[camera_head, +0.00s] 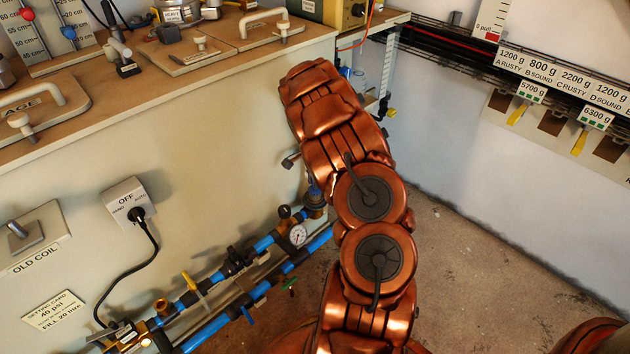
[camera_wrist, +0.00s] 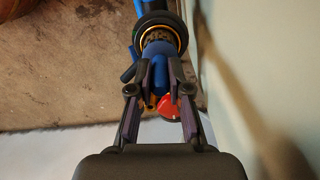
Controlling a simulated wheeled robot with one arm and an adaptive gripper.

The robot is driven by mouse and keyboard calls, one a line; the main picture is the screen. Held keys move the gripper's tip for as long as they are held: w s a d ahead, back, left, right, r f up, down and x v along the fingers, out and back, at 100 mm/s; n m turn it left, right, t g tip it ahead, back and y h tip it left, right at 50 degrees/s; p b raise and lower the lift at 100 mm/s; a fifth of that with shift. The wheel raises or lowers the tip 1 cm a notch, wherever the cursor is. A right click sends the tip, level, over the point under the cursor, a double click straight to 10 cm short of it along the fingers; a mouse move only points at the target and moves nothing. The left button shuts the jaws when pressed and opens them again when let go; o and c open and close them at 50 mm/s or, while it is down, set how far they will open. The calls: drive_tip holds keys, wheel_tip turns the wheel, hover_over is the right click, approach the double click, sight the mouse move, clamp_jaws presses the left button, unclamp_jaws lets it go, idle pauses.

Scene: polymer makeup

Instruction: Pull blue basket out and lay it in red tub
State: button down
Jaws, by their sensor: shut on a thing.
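In the wrist view my gripper (camera_wrist: 160,64) has its two fingers closed around a blue part, which I take for the blue basket (camera_wrist: 158,76). The fingers hide part of it. It lies against or just in front of a round black collar (camera_wrist: 158,17) with an orange inner ring; I cannot tell whether it is still inside it. A small red piece (camera_wrist: 168,105) shows below and between the fingers; I cannot tell whether it is the red tub. In the head view my copper arm hides my gripper, and I make out neither basket nor red tub there.
Blue pipes (camera_head: 262,287) with a pressure gauge (camera_head: 298,235) and valves run low along the cabinet (camera_head: 215,150). Its top holds lidded hatches and small fittings. A wall shelf with weight labels is at the right. The concrete floor (camera_head: 470,265) right of my arm is clear.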

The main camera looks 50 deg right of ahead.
drive_tip(key=shift+r+p, duration=0.9)
drive_tip(key=shift+r, duration=1.35)
